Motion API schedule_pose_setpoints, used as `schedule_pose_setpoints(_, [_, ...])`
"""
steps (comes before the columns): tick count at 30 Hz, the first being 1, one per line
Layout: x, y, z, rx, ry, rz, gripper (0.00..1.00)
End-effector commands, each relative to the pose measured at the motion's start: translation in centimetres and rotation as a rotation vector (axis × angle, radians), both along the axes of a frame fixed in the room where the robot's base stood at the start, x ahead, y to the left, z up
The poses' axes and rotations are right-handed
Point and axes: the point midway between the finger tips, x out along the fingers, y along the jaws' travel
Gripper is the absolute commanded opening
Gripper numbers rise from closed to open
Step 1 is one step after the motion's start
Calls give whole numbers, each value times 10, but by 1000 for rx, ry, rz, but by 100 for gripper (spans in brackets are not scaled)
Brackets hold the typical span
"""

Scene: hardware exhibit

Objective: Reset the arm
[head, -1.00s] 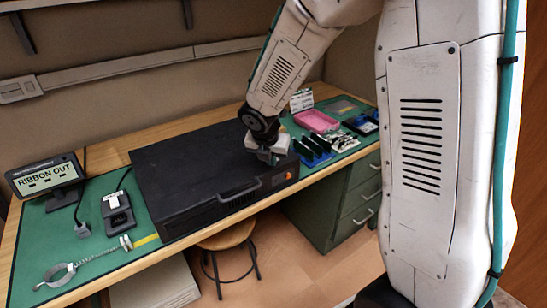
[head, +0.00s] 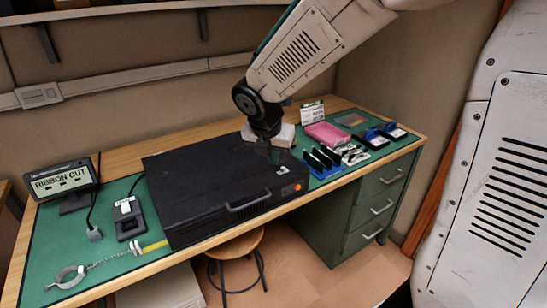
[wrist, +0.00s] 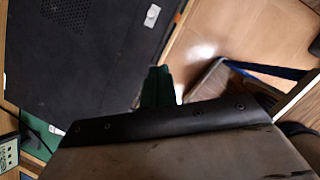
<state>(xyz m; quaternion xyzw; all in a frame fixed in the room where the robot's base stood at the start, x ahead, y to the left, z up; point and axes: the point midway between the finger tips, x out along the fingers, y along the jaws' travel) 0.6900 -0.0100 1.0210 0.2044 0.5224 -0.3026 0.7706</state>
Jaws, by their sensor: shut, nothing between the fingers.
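My gripper (head: 276,154) hangs from my white arm over the right end of a black case (head: 205,190) in the head view. Its fingers point down near the case's top, and I cannot tell whether they touch it. In the wrist view my gripper (wrist: 158,88) shows as green fingers close together, with nothing held between them. The black case also shows in the wrist view (wrist: 90,45), at the upper left.
The workbench has a green mat (head: 115,185) holding a "RIBBON OUT" display (head: 62,182), a small black device (head: 128,218) and a wrist strap (head: 68,277). A pink tray (head: 325,133) and blue racks (head: 320,162) stand at right. A stool (head: 236,245) is below.

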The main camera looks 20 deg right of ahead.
Motion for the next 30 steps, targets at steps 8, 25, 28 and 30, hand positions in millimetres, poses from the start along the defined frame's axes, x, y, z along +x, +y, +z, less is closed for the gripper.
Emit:
schedule_pose_setpoints(8, [0,0,0,1,-1,-5,0])
schedule_pose_setpoints(25, [-137,-16,25,268,-121,-1492,0])
schedule_pose_setpoints(28, [-179,-18,40,325,-161,-1831,0])
schedule_pose_setpoints(30, [-206,-17,48,360,-177,-2027,0])
